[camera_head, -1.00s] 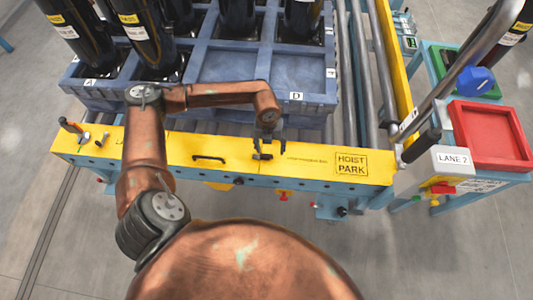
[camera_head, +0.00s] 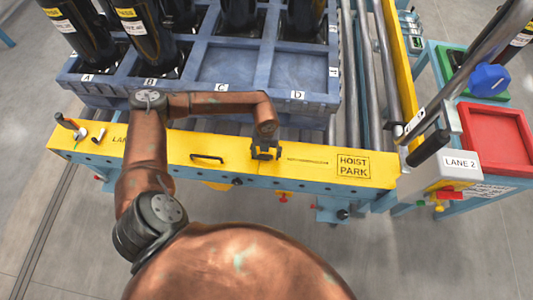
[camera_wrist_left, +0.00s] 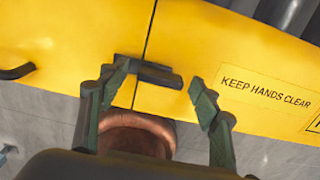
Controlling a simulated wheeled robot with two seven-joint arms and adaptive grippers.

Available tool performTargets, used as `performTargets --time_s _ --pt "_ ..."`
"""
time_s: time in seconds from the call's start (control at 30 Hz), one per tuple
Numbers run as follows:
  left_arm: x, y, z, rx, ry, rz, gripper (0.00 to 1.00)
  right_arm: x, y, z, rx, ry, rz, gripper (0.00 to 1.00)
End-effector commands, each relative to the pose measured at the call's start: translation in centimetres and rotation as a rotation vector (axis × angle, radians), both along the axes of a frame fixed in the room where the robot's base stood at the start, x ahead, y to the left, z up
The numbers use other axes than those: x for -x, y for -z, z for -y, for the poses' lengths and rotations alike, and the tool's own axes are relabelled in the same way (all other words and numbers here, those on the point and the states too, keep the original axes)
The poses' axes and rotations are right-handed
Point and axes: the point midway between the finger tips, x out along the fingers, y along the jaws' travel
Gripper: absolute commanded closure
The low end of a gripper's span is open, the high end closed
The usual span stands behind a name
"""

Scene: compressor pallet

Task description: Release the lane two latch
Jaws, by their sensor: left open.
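The LANE 2 box (camera_head: 460,165) is grey-white and stands at the right end of the yellow beam (camera_head: 220,160). A red and yellow part (camera_head: 440,187) sits low on its front. A bar ending in a black grip (camera_head: 429,148) stands just left of the box; I cannot tell which of these is the latch. My left gripper (camera_head: 265,153) is open at the middle of the beam, well left of the box. In the left wrist view its fingers (camera_wrist_left: 160,85) are apart, with a short dark bar (camera_wrist_left: 158,74) beside the left fingertip. My right gripper is not shown.
A blue pallet (camera_head: 210,97) with black compressors stands behind the beam. Beam markings include HOIST PARK (camera_head: 353,166) and, in the wrist view, a KEEP HANDS CLEAR label (camera_wrist_left: 265,92). A red tray (camera_head: 497,137) and blue item (camera_head: 490,79) are at the right.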

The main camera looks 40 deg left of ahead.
Motion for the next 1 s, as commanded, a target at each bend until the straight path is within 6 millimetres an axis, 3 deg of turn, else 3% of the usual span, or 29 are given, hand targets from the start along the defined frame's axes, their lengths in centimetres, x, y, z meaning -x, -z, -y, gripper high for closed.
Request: performTargets --time_s 0.63,1.0 --pt "0.02 -0.03 0.02 0.001 0.0 -0.001 0.83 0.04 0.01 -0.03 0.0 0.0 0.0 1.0" --pt "0.03 -0.08 0.01 0.0 0.059 -0.001 0.84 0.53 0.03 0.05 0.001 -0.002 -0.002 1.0"
